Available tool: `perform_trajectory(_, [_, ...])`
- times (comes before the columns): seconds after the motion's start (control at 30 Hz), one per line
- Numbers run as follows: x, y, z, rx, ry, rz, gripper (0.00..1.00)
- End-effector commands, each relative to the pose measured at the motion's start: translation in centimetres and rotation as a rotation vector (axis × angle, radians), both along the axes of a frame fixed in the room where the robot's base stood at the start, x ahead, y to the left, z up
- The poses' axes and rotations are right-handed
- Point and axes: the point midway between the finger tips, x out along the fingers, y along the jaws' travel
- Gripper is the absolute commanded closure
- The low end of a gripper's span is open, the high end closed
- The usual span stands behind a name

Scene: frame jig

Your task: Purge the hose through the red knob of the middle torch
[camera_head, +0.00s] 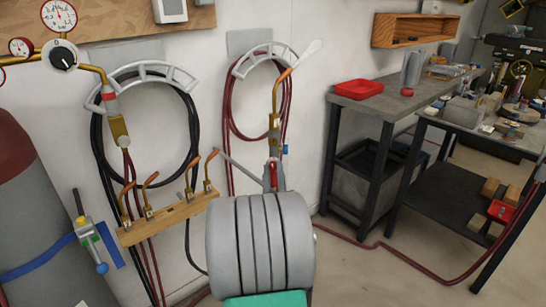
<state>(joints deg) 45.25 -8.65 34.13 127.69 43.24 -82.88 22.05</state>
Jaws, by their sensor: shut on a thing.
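The torch (274,123) stands nearly upright at the picture's middle, in front of a coiled red hose. It has a brass body and a copper neck bent to the upper right. A pale white plume shows at its tip. A small blue part sits low on its right side, and a red part (273,176), perhaps the red knob, shows below. My gripper (271,183) is shut at the torch's lower end, mostly hidden behind my grey wrist. Several other torches stand in a wooden rack (168,220) at the left, with a gap in its middle.
Hose hangers (150,72) hold coiled hoses on the wall. A grey cylinder (40,215) with a blue strap and a gauge (60,16) are at left. A bench (350,98) with a red tray (358,88) stands right. A red hose crosses the floor.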

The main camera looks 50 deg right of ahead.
Motion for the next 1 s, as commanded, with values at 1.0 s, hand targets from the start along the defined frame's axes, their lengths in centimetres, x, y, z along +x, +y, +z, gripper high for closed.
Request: perform_trajectory(1.0, [-0.36, -0.23, 0.68, -0.455, 0.707, 0.001, 1.00])
